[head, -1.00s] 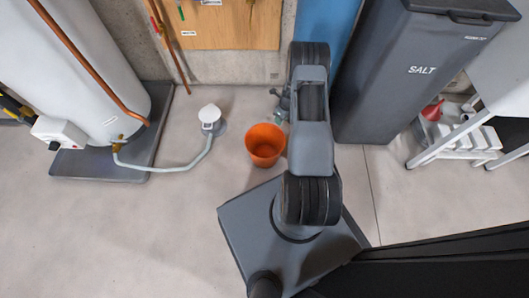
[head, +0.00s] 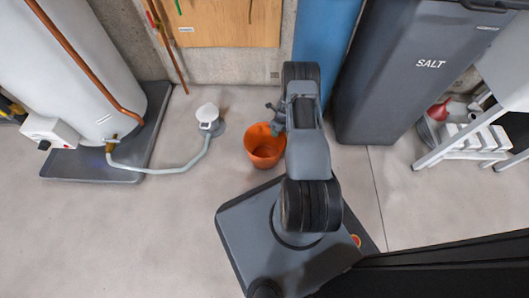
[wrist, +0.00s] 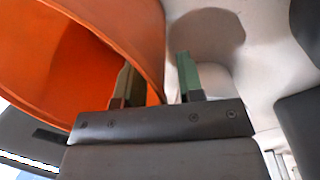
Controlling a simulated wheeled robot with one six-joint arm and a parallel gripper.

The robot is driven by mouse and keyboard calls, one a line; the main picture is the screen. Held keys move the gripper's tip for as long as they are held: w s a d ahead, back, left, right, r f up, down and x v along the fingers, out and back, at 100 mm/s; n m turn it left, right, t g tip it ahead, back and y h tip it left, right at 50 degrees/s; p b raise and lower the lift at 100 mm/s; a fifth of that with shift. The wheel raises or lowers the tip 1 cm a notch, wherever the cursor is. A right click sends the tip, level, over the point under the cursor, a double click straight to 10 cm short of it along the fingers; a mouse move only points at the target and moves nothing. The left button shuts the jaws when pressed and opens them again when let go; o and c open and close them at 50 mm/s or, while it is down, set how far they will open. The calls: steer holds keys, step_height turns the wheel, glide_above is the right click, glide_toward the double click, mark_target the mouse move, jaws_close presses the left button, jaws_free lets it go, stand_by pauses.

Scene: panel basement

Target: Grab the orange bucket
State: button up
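The orange bucket (head: 262,152) stands upright on the concrete floor in the head view, just left of my arm. My gripper (head: 277,120) is at the bucket's far right rim. In the wrist view the bucket (wrist: 70,60) fills the left side. My gripper (wrist: 157,82) is open there, with its two greenish fingers apart. The left finger shows against the bucket's orange inside and the right finger is outside, with the bucket wall between them. I see a gap between the wall and the right finger. Whether the left finger touches the wall I cannot tell.
A floor drain pump (head: 208,120) with a pale hose stands left of the bucket. A white tank (head: 80,70) is farther left. A blue cylinder (head: 322,45) and a dark SALT bin (head: 395,80) stand behind and right. The floor left of my base is clear.

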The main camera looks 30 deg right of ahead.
steer(key=shift+f, duration=0.25)
jaws_close()
steer(key=shift+a, duration=0.1)
stand_by(1.2)
